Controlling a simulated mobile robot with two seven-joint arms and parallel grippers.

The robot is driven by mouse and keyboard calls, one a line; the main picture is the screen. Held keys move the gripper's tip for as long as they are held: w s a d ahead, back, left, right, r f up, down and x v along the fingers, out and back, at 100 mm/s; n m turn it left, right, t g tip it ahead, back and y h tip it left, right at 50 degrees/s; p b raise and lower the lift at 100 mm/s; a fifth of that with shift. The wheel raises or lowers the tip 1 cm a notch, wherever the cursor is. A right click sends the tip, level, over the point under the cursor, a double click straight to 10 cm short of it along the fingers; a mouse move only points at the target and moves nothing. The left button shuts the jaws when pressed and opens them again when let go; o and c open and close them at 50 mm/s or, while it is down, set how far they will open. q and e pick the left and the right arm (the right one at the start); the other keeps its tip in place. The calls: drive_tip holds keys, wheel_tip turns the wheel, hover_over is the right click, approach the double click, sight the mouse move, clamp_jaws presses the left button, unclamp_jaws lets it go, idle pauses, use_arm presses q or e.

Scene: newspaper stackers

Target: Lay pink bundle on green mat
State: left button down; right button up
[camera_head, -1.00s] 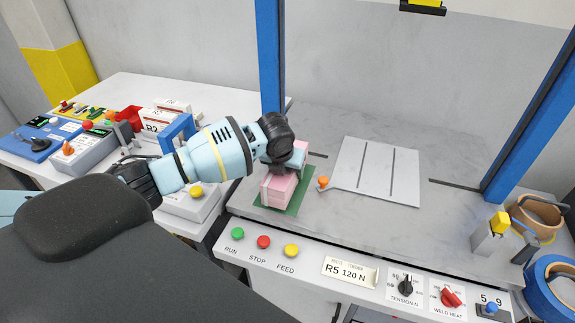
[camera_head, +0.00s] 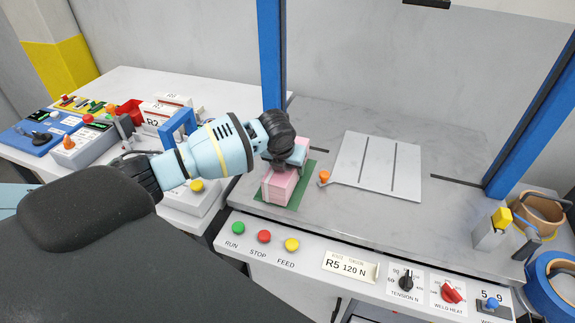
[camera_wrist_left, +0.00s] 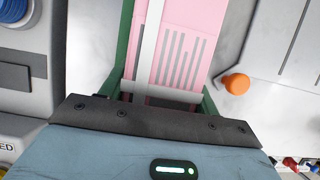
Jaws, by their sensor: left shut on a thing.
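The pink bundle (camera_head: 280,188) is a strapped stack at the left of the grey worktop. It is on or just over the green mat (camera_head: 300,199), whose edges show around it; I cannot tell whether they touch. My left gripper (camera_head: 287,166) reaches down over the bundle from the left and is shut on it. In the left wrist view the bundle (camera_wrist_left: 183,45) shows printed bars and pale crossing straps, with green mat (camera_wrist_left: 119,55) along both sides. The gripper hides part of the bundle. My right gripper is not in view.
A grey slotted plate (camera_head: 376,168) with an orange knob (camera_head: 324,177) lies just right of the mat. Blue posts (camera_head: 271,60) flank the worktop. A button panel (camera_head: 300,255) runs along the front. Tape rolls (camera_head: 540,215) are at far right. The worktop's back is clear.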

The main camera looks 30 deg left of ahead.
use_arm(q)
drive_tip(key=shift+w+f, duration=0.1)
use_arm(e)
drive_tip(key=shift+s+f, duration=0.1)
use_arm(q)
drive_tip(key=c, duration=0.5)
unclamp_jaws()
drive_tip(key=shift+o, duration=1.1)
drive_tip(key=shift+f, duration=0.25)
drive_tip(key=v, duration=0.6)
drive_tip(key=shift+r+p, duration=0.3)
drive_tip(key=shift+s+d+r, duration=0.1)
drive_tip(key=shift+s+r, duration=0.4)
drive_tip(key=shift+r, duration=0.15)
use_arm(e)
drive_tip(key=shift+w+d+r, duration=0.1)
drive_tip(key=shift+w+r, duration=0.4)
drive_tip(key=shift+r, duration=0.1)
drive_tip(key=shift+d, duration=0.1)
